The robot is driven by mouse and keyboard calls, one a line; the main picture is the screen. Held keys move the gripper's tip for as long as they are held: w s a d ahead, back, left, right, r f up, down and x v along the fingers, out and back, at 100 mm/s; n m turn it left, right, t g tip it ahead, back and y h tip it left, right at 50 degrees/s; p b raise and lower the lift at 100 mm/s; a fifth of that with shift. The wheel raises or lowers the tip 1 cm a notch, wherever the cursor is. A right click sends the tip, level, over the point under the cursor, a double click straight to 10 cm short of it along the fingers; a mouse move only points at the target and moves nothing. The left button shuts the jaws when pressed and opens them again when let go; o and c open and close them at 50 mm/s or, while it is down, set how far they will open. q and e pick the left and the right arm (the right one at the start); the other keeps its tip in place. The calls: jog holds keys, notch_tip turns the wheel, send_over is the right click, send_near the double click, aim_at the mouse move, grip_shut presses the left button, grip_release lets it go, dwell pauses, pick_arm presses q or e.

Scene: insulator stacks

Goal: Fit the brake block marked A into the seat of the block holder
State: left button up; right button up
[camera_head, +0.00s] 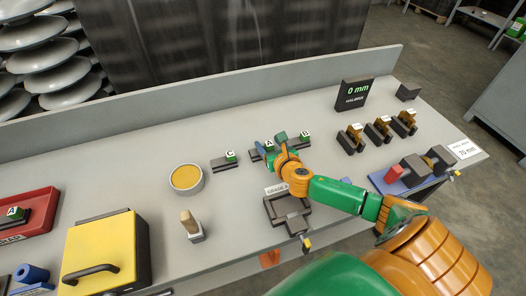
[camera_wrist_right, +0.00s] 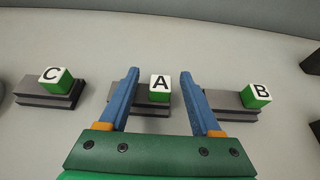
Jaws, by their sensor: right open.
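The brake block marked A (camera_wrist_right: 152,107) is a dark grey bar with a green, white-topped letter cube, lying on the bench between blocks C (camera_wrist_right: 45,98) and B (camera_wrist_right: 228,108). In the head view, block A (camera_head: 255,153) is partly hidden by my right gripper (camera_head: 275,142). My right gripper also shows in the wrist view (camera_wrist_right: 159,74); it is open, with its blue fingers either side of the letter cube and gaps on both sides. My left gripper is out of view.
A red tray (camera_head: 48,196) at the left holds another block marked A (camera_head: 14,214). A yellow box (camera_head: 100,248), a round tub (camera_head: 186,179) and a wooden-handled tool (camera_head: 190,225) stand left of the holder. Gauge display (camera_head: 355,93) and several brown-topped pieces are at the right.

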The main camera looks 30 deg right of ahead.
jog(key=shift+w+f, duration=0.1)
jog(key=shift+w, duration=0.05)
jog(key=shift+s, duration=0.2)
jog(key=c, duration=0.8)
grip_shut()
